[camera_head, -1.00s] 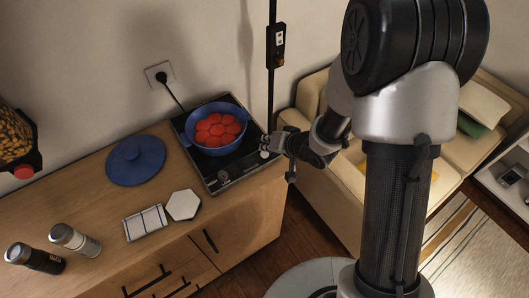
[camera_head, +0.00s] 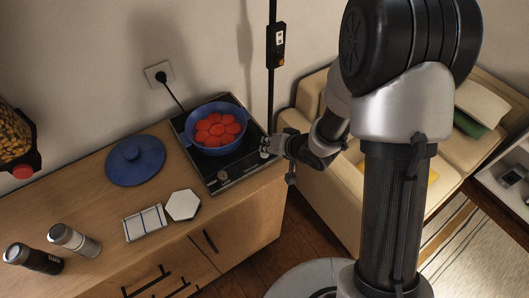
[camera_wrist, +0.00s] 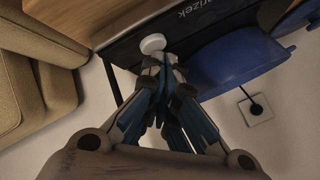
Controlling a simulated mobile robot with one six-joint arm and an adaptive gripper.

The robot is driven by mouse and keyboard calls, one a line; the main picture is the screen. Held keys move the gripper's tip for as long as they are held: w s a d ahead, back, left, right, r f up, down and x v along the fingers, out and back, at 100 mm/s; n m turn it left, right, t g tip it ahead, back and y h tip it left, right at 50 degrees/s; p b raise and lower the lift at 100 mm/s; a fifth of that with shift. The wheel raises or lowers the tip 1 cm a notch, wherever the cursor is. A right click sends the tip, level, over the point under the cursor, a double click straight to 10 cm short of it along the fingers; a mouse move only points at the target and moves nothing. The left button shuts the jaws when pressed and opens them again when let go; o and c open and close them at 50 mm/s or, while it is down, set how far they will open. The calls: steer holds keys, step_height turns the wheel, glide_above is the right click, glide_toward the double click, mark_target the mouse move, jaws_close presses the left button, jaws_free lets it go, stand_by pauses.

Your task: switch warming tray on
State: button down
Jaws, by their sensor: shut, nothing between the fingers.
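The warming tray (camera_head: 240,166) is a black plate on the right end of the counter, its cord running to a wall socket. A blue pot (camera_head: 190,136) with red round pieces in it stands on the tray. A pale round knob (camera_wrist: 153,43) on the tray shows in the wrist view, just beyond my fingertips. My gripper (camera_head: 270,146) is at the tray's right front corner. In the wrist view my gripper (camera_wrist: 165,62) is shut and empty, its tips at the knob's edge. I cannot tell whether they touch it.
A dark pole (camera_head: 271,75) stands behind the tray. A beige sofa (camera_head: 345,185) is right.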

steer(key=shift+f, duration=0.35)
steer(key=shift+r, duration=0.15)
steer(key=shift+r+p, duration=0.7)
steer(key=shift+p, duration=0.05)
step_height(320, 180, up, 6)
steer(key=p, duration=0.6)
stand_by(0.4)
